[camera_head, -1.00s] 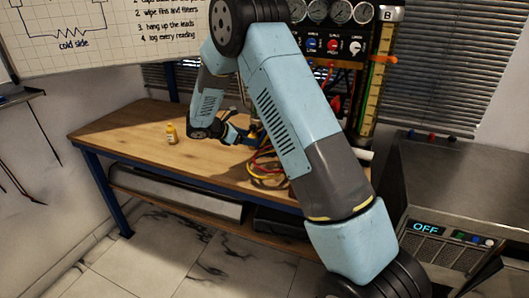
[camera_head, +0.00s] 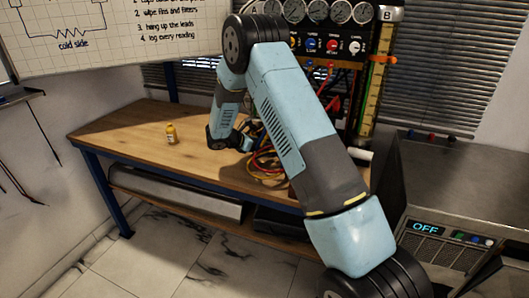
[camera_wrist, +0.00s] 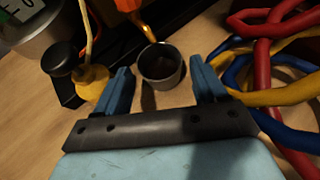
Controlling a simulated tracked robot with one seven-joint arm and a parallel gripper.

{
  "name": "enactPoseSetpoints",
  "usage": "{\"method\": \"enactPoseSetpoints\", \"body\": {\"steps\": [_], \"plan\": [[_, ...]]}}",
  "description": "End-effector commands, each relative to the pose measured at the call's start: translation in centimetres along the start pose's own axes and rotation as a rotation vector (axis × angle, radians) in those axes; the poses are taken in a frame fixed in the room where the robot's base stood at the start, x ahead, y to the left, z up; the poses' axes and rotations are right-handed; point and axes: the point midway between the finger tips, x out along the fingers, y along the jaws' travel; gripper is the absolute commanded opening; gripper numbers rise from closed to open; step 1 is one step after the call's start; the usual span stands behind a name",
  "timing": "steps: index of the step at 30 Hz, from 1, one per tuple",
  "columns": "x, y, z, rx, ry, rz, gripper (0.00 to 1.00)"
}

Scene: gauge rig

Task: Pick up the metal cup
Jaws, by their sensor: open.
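The metal cup (camera_wrist: 161,67) is a small, dark grey, open-topped cup on the wooden bench in the wrist view. My gripper (camera_wrist: 163,78) has two blue fingers, spread apart and empty. The cup stands a little ahead of and between the fingertips, nearer the right one. I cannot tell whether either finger touches it.
Red, yellow and blue hoses (camera_wrist: 275,60) lie close to the right finger. A yellow fitting (camera_wrist: 92,82) is close to the left finger. A small yellow bottle (camera_head: 171,134) stands on the wooden bench (camera_head: 125,135), whose left part is mostly clear. The gauge panel (camera_head: 325,45) rises behind.

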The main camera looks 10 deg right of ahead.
Motion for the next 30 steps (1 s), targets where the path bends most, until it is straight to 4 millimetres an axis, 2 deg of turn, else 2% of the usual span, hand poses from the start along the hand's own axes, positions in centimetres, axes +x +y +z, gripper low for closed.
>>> {"method": "enactPoseSetpoints", "body": {"steps": [12, 19, 30], "plan": [[4.7, 0.3, -0.3, 0.002, 0.001, -0.001, 0.71], [4.9, 0.3, -0.3, 0.001, 0.001, 0.001, 0.71], [4.8, 0.3, -0.3, 0.001, 0.001, 0.000, 0.37]]}}
